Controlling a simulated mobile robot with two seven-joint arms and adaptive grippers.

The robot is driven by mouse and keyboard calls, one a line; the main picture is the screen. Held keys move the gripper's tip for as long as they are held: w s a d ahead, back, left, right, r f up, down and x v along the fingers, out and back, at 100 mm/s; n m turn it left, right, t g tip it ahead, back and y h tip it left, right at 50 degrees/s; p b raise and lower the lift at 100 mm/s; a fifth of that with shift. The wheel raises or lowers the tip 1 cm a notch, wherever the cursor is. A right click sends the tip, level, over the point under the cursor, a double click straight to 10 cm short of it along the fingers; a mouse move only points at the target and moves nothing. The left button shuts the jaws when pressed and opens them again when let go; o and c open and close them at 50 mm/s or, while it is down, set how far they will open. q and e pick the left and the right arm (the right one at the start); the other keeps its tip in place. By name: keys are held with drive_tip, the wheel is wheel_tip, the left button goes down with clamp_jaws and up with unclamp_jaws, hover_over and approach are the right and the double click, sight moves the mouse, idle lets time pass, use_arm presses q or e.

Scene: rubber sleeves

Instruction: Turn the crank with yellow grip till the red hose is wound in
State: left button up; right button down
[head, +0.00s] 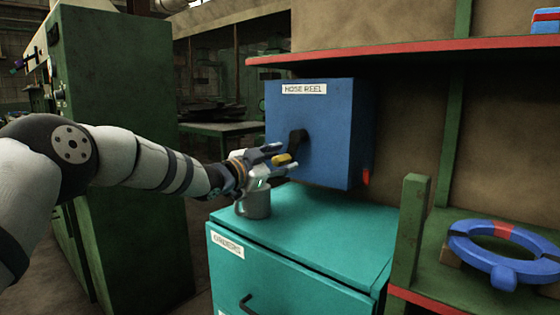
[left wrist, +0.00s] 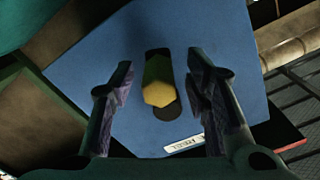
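The blue box labelled "HOSE REEL" (head: 318,125) is fixed below a shelf. A black crank arm (head: 298,141) on its front carries the yellow grip (head: 282,159). A short red hose end (head: 366,178) shows at the box's lower right; the rest of the hose is hidden. My left gripper (head: 279,157) is open at the yellow grip. In the left wrist view, the yellow grip (left wrist: 157,92) stands between the two spread fingers of my left gripper (left wrist: 160,68), with a gap on both sides. My right gripper is not in view.
A red-edged shelf (head: 400,50) is above the box. A green post (head: 410,225) and a blue ring with a red band (head: 475,245) are at right.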

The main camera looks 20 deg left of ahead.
use_arm(q)
drive_tip(key=shift+s, duration=0.1)
drive_tip(key=v, duration=1.2)
idle(0.6)
